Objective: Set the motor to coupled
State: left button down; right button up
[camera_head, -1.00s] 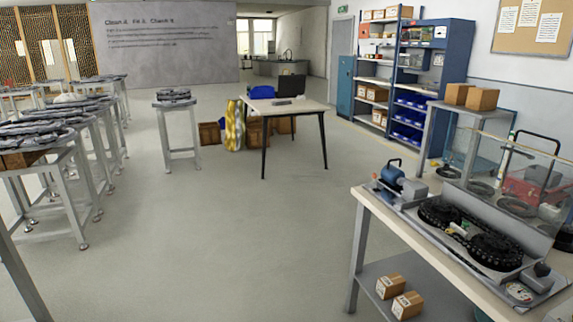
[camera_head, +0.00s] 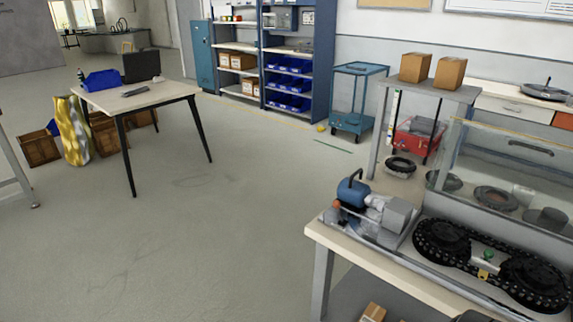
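A blue motor (camera_head: 352,191) with a handle on top sits at the left end of a metal base on the workbench at the right. A grey block (camera_head: 393,215) stands beside it on the right. Whether the motor touches this block, and whether it is coupled, I cannot tell. A black ring track (camera_head: 440,240) runs around two wheels to the right of the motor, with a small green part (camera_head: 488,255) and a yellow part between them. Neither of my grippers is in view.
The bench top (camera_head: 325,238) has its near left corner toward open floor. A clear guard (camera_head: 510,165) stands behind the track. A table (camera_head: 140,97) stands at the left, with crates beside it. Shelves (camera_head: 290,50) and a blue cart (camera_head: 356,85) are at the back. The middle floor is free.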

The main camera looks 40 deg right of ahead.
aim_at(353, 196)
jog(key=i, duration=2.3)
jog(key=i+z, duration=0.15)
jog(key=z, duration=4.2)
jog(key=k+j, duration=0.05)
